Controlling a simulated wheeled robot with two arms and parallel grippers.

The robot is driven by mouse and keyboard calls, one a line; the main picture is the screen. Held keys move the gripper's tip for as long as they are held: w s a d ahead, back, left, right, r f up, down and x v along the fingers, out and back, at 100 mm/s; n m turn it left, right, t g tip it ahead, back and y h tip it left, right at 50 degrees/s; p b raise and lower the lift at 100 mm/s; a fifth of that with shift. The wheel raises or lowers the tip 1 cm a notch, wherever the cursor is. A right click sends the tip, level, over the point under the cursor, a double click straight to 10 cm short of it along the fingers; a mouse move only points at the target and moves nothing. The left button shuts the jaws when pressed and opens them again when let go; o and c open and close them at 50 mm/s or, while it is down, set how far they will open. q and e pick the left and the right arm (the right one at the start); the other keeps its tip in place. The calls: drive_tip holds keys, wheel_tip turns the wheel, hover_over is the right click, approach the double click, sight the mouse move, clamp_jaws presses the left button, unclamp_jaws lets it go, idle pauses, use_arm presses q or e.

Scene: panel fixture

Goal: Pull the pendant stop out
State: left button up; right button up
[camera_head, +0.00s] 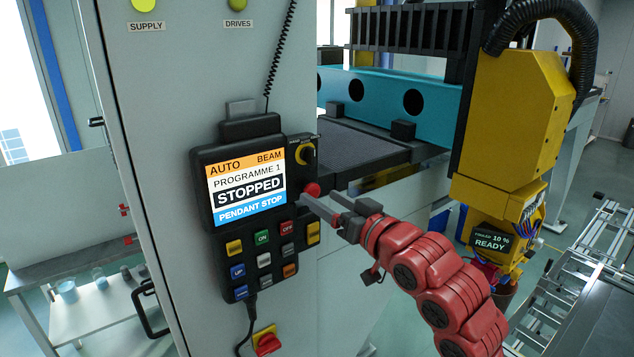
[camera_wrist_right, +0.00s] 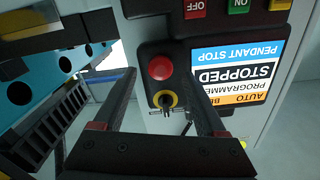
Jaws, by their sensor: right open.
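The pendant (camera_head: 205,165) hangs on the front of a grey cabinet, and its screen reads "AUTO BEAM, PROGRAMME 1, STOPPED, PENDANT STOP". The red pendant stop button (camera_head: 312,189) sits on the pendant's right side, below a yellow-ringed selector knob (camera_head: 305,154). In the right wrist view the red button (camera_wrist_right: 160,67) shows between and beyond my fingers. My right gripper (camera_head: 320,204) is open, its fingertips close to the button; it also shows in the right wrist view (camera_wrist_right: 165,100). I cannot tell whether a finger touches the button. My left gripper is not in view.
Coloured keys (camera_head: 262,238) fill the pendant's lower part. A red switch (camera_head: 267,343) sits low on the cabinet (camera_head: 165,110). A yellow machine head (camera_head: 515,120) and a teal beam (camera_head: 440,100) stand to the right, behind my right arm.

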sight(314, 192)
drive_tip(key=shift+p+x, duration=0.35)
drive_tip(key=shift+x, duration=1.25)
drive_tip(key=shift+c, duration=0.3)
clamp_jaws()
